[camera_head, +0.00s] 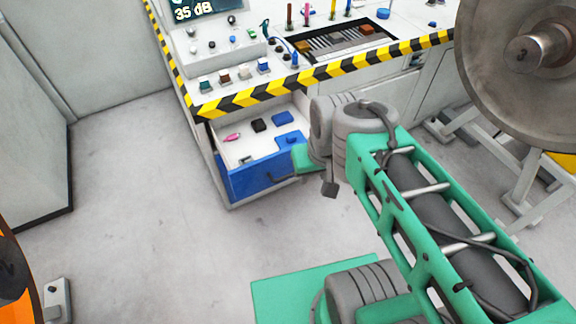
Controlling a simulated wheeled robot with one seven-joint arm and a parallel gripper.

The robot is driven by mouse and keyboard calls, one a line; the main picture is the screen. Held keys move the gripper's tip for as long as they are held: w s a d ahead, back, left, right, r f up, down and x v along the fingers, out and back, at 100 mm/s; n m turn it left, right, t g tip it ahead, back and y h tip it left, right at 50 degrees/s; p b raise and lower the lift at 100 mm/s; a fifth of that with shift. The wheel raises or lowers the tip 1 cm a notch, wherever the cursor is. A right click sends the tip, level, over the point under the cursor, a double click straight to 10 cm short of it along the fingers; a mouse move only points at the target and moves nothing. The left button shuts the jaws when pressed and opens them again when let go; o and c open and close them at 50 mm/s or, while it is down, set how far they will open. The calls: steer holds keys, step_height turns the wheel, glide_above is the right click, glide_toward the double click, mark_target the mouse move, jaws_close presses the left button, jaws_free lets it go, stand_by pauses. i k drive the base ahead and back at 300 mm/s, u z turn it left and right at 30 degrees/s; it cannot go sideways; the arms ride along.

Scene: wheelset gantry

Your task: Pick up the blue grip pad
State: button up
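The open drawer (262,180) with a blue front holds two blue pieces. One is a small blue block (283,118) near the back. The other is a flat blue piece (289,138) at the right, closer to my wrist. I cannot tell for sure which of them is the grip pad. The end of my arm is just right of the drawer, and a green part at its end (304,158) reaches over the drawer's right edge. My gripper's fingers cannot be made out, so whether they are open or shut does not show.
A black block (258,125) and a pink item (232,137) also lie in the drawer. The bench above has a yellow-black striped edge (330,70), buttons and tools. A large metal wheel (490,85) stands at the right. The floor left of the drawer is clear.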

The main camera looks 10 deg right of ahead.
mark_target(289, 139)
steer(key=k, duration=0.55)
steer(key=u, duration=0.55)
steer(key=i, duration=0.65)
steer(key=u, duration=0.7)
steer(key=i, duration=1.4)
steer(key=u, duration=0.05)
